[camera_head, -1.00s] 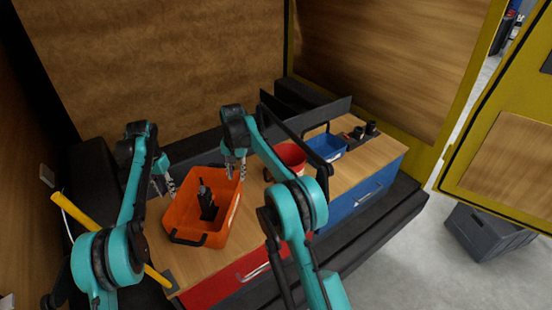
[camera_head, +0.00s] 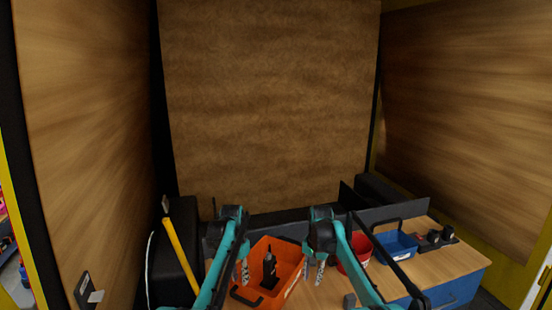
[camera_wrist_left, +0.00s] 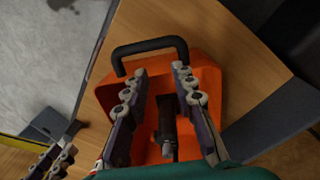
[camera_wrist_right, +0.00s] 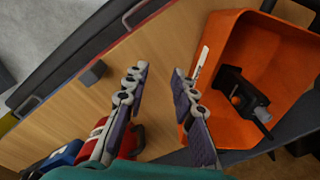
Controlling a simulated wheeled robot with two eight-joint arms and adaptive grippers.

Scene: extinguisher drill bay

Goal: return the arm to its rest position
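My left gripper (camera_head: 243,273) hangs over the left side of the orange bin (camera_head: 291,257). It is open and empty, and the left wrist view shows its spread fingers (camera_wrist_left: 158,82) above the bin. My right gripper (camera_head: 314,272) hangs just right of the orange bin, between it and the red bin (camera_head: 354,256). In the right wrist view its fingers (camera_wrist_right: 160,78) are apart with bare wood between them.
A blue bin (camera_head: 396,246) and small dark parts (camera_head: 436,238) stand at the right of the wooden worktop (camera_head: 449,264). A small grey block (camera_wrist_right: 93,72) lies near the front edge. A yellow bar (camera_head: 181,254) leans at left. Wooden panels (camera_head: 270,110) enclose the back.

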